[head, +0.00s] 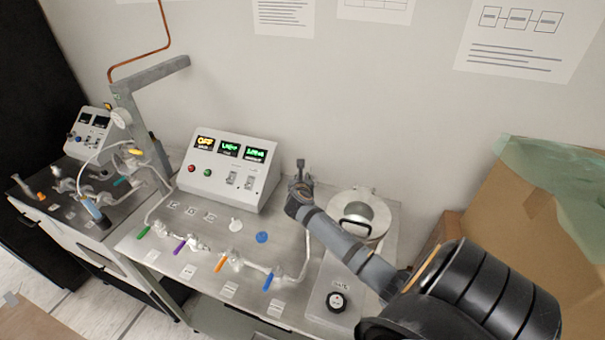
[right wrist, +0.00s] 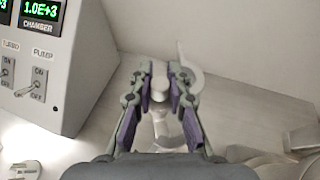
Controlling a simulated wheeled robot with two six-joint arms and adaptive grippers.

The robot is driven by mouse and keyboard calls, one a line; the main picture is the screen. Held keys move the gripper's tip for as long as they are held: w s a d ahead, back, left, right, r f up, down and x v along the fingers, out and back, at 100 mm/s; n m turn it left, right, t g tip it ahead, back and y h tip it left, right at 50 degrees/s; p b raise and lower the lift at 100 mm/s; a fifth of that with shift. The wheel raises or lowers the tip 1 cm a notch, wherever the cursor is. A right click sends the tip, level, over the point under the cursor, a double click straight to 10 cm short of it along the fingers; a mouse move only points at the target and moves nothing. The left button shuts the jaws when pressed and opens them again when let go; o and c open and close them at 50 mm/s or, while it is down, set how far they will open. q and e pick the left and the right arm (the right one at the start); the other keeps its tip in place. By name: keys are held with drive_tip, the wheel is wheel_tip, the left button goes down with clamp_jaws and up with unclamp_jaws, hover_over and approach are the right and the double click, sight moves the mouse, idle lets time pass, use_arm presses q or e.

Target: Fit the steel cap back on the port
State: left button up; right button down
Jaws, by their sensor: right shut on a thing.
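My right gripper (head: 300,188) is above the back right of the steel bench, near the wall. In the right wrist view its purple-padded fingers (right wrist: 160,95) are closed around a small pale grey rounded piece (right wrist: 161,82), which looks like the steel cap. A pale curved part (right wrist: 188,65) shows just behind the fingertips. My left gripper is not in view.
The control box (head: 228,170) stands left of the gripper. A round steel chamber with a handled lid (head: 358,214) is right of it, partly behind my arm. A blue disc (head: 262,237), a white piece (head: 235,225) and colour-handled valves lie in front. A cardboard box (head: 530,215) stands right.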

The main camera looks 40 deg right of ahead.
drive_tip(key=c, duration=1.2)
unclamp_jaws()
drive_tip(key=v, duration=1.2)
drive_tip(key=shift+f, duration=0.1)
